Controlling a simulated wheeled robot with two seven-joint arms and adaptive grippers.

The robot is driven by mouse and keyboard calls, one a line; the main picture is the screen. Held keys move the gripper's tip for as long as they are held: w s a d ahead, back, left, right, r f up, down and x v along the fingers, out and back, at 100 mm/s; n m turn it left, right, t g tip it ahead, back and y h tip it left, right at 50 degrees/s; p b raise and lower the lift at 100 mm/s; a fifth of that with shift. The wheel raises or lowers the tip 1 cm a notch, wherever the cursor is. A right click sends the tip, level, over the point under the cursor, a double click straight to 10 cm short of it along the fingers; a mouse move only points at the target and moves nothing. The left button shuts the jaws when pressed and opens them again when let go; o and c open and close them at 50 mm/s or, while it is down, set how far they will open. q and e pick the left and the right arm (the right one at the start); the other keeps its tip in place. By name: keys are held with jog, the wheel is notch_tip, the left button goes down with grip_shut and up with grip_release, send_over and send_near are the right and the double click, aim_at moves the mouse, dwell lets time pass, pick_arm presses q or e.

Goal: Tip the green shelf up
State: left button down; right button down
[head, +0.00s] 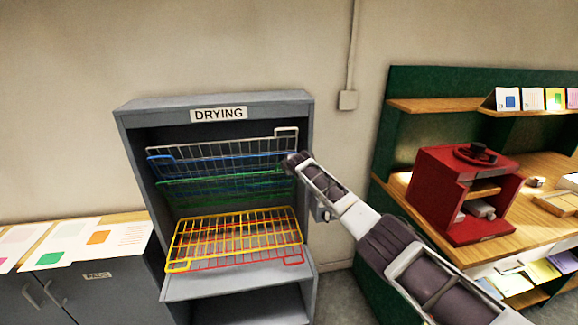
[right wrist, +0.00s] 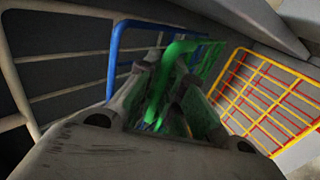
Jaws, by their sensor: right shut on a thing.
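The green shelf (head: 222,186) is a wire rack inside the grey drying cabinet, below the blue and grey racks. In the head view it slopes slightly, with its right part behind my right arm's end. My right gripper (head: 293,163) is at the right side of the racks. In the right wrist view the green shelf's bar (right wrist: 163,88) runs between the two fingers of my right gripper (right wrist: 172,85), which is shut on it. The blue rack (right wrist: 115,50) is close beside the fingers. My left gripper is in neither view.
The grey drying cabinet (head: 215,100) has side walls close around the racks. A blue shelf (head: 220,161) and a grey shelf (head: 225,147) are tilted up above. The yellow shelf (head: 235,216) and red shelf (head: 290,262) lie lower. A red press (head: 440,195) stands on the right table.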

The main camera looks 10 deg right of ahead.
jog(key=c, duration=1.5)
grip_release()
jog(key=shift+v, duration=0.85)
jog(key=shift+v, duration=3.1)
